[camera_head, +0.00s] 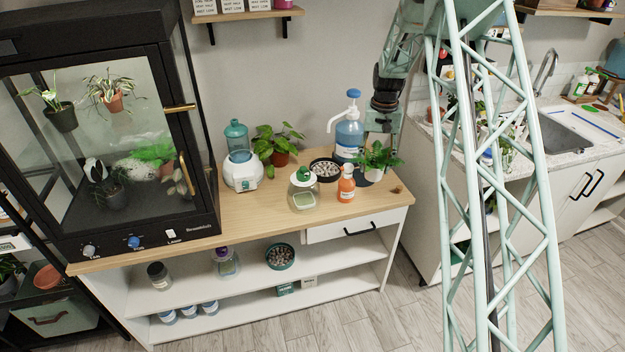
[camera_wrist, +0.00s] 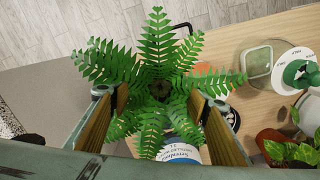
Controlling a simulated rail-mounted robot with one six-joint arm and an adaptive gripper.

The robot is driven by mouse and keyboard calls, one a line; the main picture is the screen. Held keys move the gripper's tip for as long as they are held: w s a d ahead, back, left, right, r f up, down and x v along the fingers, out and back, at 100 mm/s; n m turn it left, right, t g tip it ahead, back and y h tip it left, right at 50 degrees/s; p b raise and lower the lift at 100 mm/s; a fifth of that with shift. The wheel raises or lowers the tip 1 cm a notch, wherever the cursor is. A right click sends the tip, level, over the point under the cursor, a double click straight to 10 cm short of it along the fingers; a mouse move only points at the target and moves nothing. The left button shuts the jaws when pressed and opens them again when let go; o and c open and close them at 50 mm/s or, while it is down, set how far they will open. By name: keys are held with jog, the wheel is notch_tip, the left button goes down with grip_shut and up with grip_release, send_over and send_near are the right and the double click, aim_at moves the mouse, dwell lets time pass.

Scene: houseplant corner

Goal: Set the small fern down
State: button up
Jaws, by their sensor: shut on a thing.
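The small fern (camera_head: 378,157) has feathery green fronds and a pale pot. It is at the right end of the wooden bench top (camera_head: 225,212), beside an orange bottle (camera_head: 346,185). My gripper (camera_head: 376,146) comes down from above and is shut on the fern. In the wrist view the fern (camera_wrist: 160,50) spreads between and over the two fingers of my gripper (camera_wrist: 160,98). The fronds hide most of the pot. I cannot tell whether the pot's base touches the bench top or is just above it.
A blue pump bottle (camera_head: 349,135), a dark dish of pebbles (camera_head: 324,166) and a green-lidded jar (camera_head: 303,190) stand close by on the left. A leafy potted plant (camera_head: 280,143) is farther left. A small brown thing (camera_head: 397,190) lies near the right edge. The bench front is clear.

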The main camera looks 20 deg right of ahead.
aim_at(375, 162)
jog(key=shift+w+d+r+p, duration=0.15)
jog(key=shift+w+d+r, duration=0.15)
jog(key=shift+w+r, duration=0.25)
jog(key=shift+w+d+r+p, duration=0.15)
jog(key=shift+w+d+r, duration=0.15)
jog(key=shift+w, duration=0.3)
jog(key=w+a+r+n+p, duration=0.1)
jog(key=w+a+r+n, duration=0.1)
jog(key=w+a, duration=0.2)
jog(key=w+a+r+n+p, duration=0.2)
jog(key=w+a+n, duration=0.1)
jog(key=a, duration=0.7)
jog(key=shift+w+r, duration=0.25)
jog(key=shift+w, duration=0.25)
jog(key=shift+a, duration=0.15)
notch_tip(375, 162, down, 14)
jog(key=shift+r, duration=0.2)
jog(key=shift+f, duration=2.2)
jog(key=shift+f, duration=0.15)
